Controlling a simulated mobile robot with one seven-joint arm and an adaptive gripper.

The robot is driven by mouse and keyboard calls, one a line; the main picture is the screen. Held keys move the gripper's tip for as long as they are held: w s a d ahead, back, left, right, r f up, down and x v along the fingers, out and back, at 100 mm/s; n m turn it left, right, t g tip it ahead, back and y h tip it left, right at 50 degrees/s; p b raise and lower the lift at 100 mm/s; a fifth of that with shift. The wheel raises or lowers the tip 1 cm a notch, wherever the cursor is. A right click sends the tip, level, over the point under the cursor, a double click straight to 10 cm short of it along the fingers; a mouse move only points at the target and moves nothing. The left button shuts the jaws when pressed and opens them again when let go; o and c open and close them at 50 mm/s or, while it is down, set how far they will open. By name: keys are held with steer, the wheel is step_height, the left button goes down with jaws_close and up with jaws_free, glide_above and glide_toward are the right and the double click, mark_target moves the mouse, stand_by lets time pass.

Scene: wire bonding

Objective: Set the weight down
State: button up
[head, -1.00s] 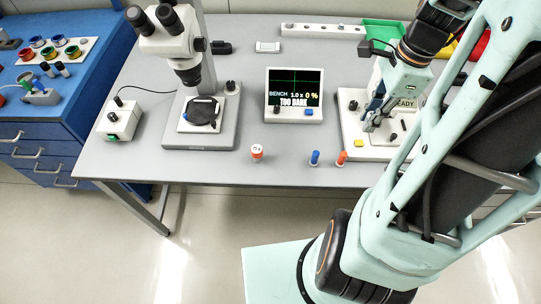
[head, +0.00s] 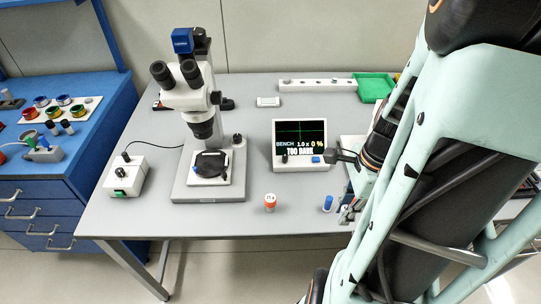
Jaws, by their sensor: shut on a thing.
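My gripper (head: 348,213) is low over the front edge, well to the right of this weight and just right of a blue peg (head: 327,204). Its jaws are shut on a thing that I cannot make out. The orange peg beside the blue one is hidden by my gripper.
The microscope (head: 201,125) on its grey base stands left of centre, a white control box (head: 126,178) left of it. A display (head: 301,146) reads "TOO DARK". My arm covers the right side. The bench (head: 235,222) is clear around the weight.

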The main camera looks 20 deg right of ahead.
steer(key=w+a+f+b, duration=0.3)
steer(key=w+f+b, duration=0.15)
steer(key=w, duration=0.45)
steer(key=b, duration=0.4)
glide_above(299, 209)
steer(key=f, duration=0.4)
steer(key=shift+s+d+f, duration=0.25)
steer(key=shift+s+f, duration=0.15)
steer(key=shift+w+a+f, duration=0.1)
steer(key=shift+w+f, duration=0.05)
steer(key=shift+f, duration=0.15)
step_height(299, 209, down, 3)
steer(key=b, duration=0.2)
steer(key=shift+w+f+b, duration=0.1)
steer(key=shift+w+b, duration=0.05)
steer(key=shift+b, duration=0.2)
steer(key=shift+f, duration=0.1)
steer(key=o, duration=0.7)
